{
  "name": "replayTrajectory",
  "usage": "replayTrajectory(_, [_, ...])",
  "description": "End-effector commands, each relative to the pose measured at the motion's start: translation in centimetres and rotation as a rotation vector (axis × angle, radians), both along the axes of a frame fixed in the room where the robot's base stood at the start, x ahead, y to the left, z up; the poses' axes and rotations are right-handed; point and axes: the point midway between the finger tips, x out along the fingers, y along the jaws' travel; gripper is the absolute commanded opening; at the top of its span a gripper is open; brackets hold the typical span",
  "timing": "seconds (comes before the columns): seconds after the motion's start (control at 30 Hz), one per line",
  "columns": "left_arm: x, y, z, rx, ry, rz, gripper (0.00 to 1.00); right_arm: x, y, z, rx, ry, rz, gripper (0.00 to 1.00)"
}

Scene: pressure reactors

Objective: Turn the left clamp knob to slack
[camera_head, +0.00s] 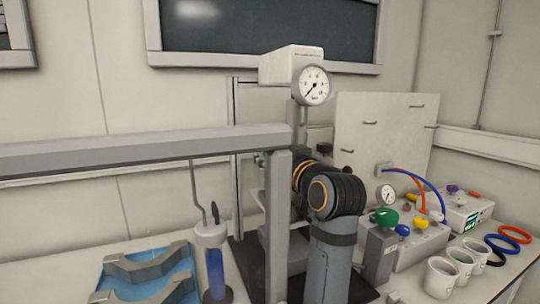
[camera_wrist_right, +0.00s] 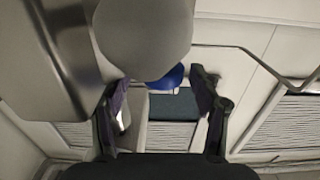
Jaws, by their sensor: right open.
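My right gripper (camera_wrist_right: 160,82) is open in the right wrist view, with one dark finger on each side. A blue rounded part (camera_wrist_right: 168,78) shows between the fingertips, below a large grey rounded body (camera_wrist_right: 143,35). I cannot tell whether this blue part is the left clamp knob, or whether a finger touches it. In the head view the pressure reactor's gauge (camera_head: 312,85) and its pale head box (camera_head: 291,66) rise behind my arm. My arm and a grey post hide most of the reactor's clamp area, so no clamp knob is clear there. My left gripper is not in view.
A grey beam (camera_head: 140,150) crosses the left side and meets an upright post (camera_head: 278,235). A blue tray (camera_head: 118,251) with grey clamp pieces and a blue-filled cylinder (camera_head: 214,265) stand at left. A valve box (camera_head: 420,245), cups (camera_head: 441,278) and coloured rings (camera_head: 515,234) fill the right.

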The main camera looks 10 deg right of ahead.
Motion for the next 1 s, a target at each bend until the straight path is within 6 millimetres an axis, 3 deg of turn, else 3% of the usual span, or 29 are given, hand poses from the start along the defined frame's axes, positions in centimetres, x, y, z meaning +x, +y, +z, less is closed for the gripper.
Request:
replayTrajectory(0.3, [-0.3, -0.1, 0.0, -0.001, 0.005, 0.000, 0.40, -0.1, 0.0, 0.0, 0.000, -0.001, 0.000, 0.64])
replayTrajectory(0.7, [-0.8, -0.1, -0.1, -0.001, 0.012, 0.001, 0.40, -0.1, 0.0, 0.0, 0.000, 0.000, 0.000, 0.11])
replayTrajectory(1.0, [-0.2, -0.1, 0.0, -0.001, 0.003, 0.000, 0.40, -0.1, 0.0, 0.0, -0.001, 0.000, 0.004, 0.09])
